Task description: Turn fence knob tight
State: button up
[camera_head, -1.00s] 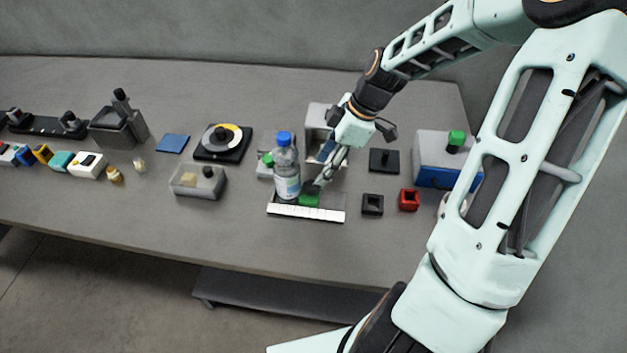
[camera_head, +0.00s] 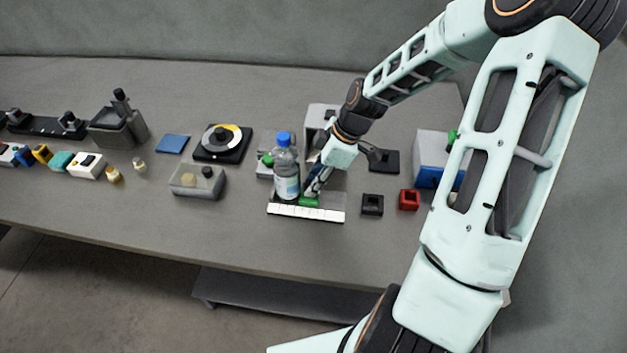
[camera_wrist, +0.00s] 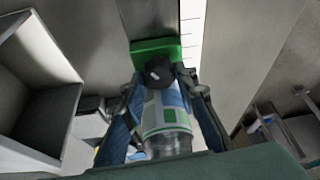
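The fence is a green block (camera_wrist: 155,46) beside the white ruler strip (camera_wrist: 191,30) and also shows in the head view (camera_head: 309,201). Its round black knob (camera_wrist: 158,70) shows in the wrist view; in the head view my gripper hides it. My gripper (camera_wrist: 161,78) points down at the knob, with its fingers apart and one on either side of it. I cannot tell whether either fingertip touches the knob. In the head view my gripper (camera_head: 311,192) is just above the green block.
A bottle with a blue cap (camera_head: 284,138) stands close left of the fence; its label (camera_wrist: 166,112) shows between my fingers. The grey labeller body (camera_head: 320,116) is behind. A black block (camera_head: 372,205) and a red one (camera_head: 409,200) lie to the right.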

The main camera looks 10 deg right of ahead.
jog(key=c, duration=0.4)
jog(key=m+t+b, duration=0.1)
jog(key=m, duration=0.3)
jog(key=shift+s+h, duration=0.15)
jog(key=shift+h, duration=0.25)
jog(key=shift+a+m+t+h+b, duration=0.15)
jog(key=shift+m+t+h+b, duration=0.35)
jog(key=shift+m, duration=1.1)
jog(key=o, duration=1.1)
jog(key=shift+o, duration=0.2)
